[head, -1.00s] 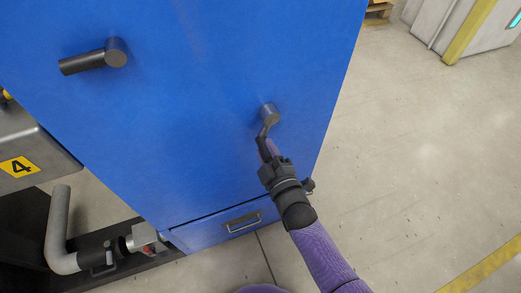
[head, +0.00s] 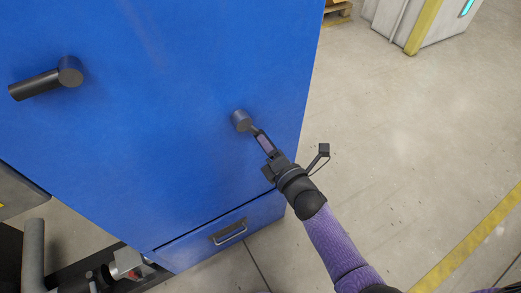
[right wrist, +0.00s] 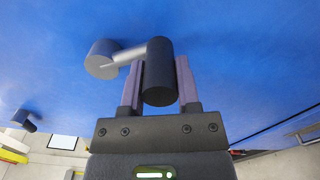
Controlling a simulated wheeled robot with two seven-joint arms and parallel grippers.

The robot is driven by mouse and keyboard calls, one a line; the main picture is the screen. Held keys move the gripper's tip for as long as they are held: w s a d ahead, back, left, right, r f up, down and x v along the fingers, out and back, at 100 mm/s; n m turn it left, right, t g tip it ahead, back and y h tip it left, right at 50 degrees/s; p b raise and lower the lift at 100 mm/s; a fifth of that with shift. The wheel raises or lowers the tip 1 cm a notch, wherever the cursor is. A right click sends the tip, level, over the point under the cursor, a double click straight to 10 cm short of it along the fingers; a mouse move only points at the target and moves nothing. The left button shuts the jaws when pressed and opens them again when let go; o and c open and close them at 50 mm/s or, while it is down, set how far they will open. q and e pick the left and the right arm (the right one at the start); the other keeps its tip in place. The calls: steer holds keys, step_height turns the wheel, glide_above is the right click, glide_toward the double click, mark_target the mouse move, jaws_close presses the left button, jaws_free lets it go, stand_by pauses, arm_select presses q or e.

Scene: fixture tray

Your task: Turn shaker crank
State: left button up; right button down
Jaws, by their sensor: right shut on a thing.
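The crank is on the blue cabinet front, with a round grey hub (head: 241,120) and a short arm with a dark handle. In the head view the handle is mostly hidden by my right gripper (head: 264,143), at the hub's lower right. In the right wrist view the crank's dark cylindrical handle (right wrist: 158,75) stands between the two purple fingers of my right gripper (right wrist: 160,85), which is shut on it. The grey hub (right wrist: 101,60) shows to the left there, joined by the crank's arm. My left gripper is not in view.
A second dark crank-like handle (head: 40,85) is on the cabinet (head: 150,150) at upper left. A drawer with a metal pull (head: 229,231) is below. Pipes (head: 33,255) stand at lower left. The floor (head: 400,150) to the right is open.

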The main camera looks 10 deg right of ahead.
steer(key=n, duration=0.1)
steer(key=d+r+n, duration=0.1)
steer(key=shift+w+d+n, duration=0.1)
steer(key=shift+w+n, duration=0.1)
steer(key=shift+n, duration=0.1)
steer(key=shift+w+d+r+n, duration=0.1)
steer(key=shift+d+r+n, duration=0.2)
steer(key=shift+n, duration=0.3)
steer(key=shift+w+d+r+n, duration=0.15)
steer(key=shift+r+n, duration=0.1)
steer(key=shift+n, duration=0.35)
steer(key=shift+s+r, duration=0.1)
steer(key=shift+c, duration=1.6)
jaws_free()
steer(key=p+v, duration=0.1)
steer(key=v, duration=0.9)
